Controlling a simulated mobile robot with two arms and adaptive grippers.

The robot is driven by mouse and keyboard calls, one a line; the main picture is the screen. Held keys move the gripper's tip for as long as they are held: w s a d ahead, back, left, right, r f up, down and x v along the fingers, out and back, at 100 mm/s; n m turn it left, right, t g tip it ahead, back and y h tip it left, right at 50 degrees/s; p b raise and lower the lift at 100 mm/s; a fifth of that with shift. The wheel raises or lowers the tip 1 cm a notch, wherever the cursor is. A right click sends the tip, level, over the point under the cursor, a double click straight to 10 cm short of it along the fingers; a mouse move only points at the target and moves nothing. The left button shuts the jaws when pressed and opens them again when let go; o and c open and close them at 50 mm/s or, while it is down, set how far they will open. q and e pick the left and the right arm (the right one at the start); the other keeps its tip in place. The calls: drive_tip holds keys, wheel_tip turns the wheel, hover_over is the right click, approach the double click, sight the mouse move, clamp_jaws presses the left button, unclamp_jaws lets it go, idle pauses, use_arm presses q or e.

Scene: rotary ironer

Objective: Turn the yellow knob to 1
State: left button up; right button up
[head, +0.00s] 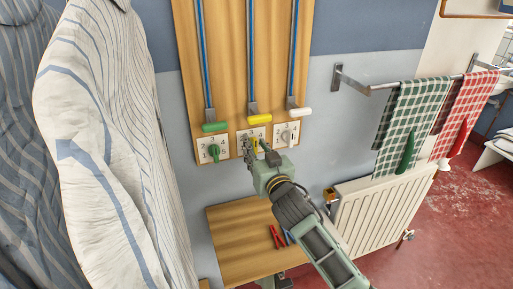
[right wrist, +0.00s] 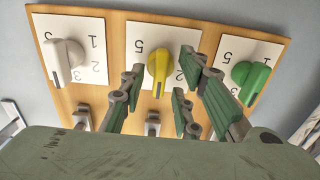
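The yellow knob (head: 255,146) is the middle one of three on a wooden board, on a white numbered plate (head: 243,136). In the right wrist view the yellow knob (right wrist: 158,62) has its dark-marked end towards the bottom of the picture, and a 5 shows on its plate; its other numbers are mostly hidden. My right gripper (head: 256,149) is at the yellow knob. In the right wrist view its fingers (right wrist: 162,65) are apart, one on each side of the knob, with gaps visible. My left gripper is not in view.
A green knob (head: 213,151) and a white knob (head: 286,136) flank the yellow one closely. Levers with green, yellow (head: 260,119) and white handles hang above. A wooden shelf (head: 232,235) with red pliers (head: 277,238) is below. Striped cloth (head: 110,120) hangs left; a radiator (head: 380,215) stands right.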

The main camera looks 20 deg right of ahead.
drive_tip(key=shift+c, duration=0.5)
drive_tip(key=shift+d, duration=0.1)
drive_tip(key=c, duration=0.6)
drive_tip(key=shift+s+r, duration=0.1)
clamp_jaws()
drive_tip(key=shift+r, duration=0.15)
